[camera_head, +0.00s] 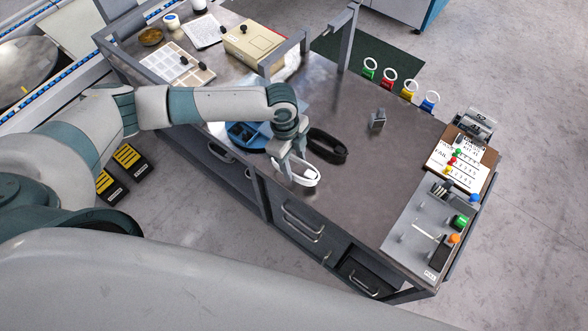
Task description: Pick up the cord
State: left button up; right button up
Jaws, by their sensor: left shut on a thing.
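A white coiled cord (311,178) is at the near edge of the dark metal workbench top (345,205). My left gripper (296,166) reaches over the bench from the left, pointing down, and is shut on the white cord. Its fingers hide part of the coil. I cannot tell whether the cord touches the bench top. A black coiled cord (328,147) lies on the bench just beyond and to the right of the gripper. My right gripper is out of view.
A blue divided tray (236,142) is partly behind my wrist. A small grey block (377,118) stands in the clear middle. A clipboard (462,160) and a grey panel with buttons (425,232) lie at right. Padlocks with loops, including a red one (388,77), line the far edge.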

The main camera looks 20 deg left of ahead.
pick_arm(q)
jog(key=s+d+r+b, duration=0.3)
jog(key=s+d+r, duration=0.2)
jog(key=d, duration=0.5)
notch_tip(320, 180, up, 2)
jog(key=shift+d, duration=0.3)
jog(key=shift+a, duration=0.1)
jog(key=s+a+n+t+y, duration=0.1)
jog(key=a+n, duration=0.7)
jog(key=n, duration=0.2)
jog(key=s+a+n+t, duration=0.1)
jog(key=s+a+n, duration=0.1)
jog(key=a+n, duration=0.6)
jog(key=n, duration=0.3)
jog(key=shift+s+r+y+b, duration=0.25)
jog(key=shift+s+y+b, duration=0.05)
jog(key=shift+y, duration=0.1)
jog(key=shift+d, duration=0.1)
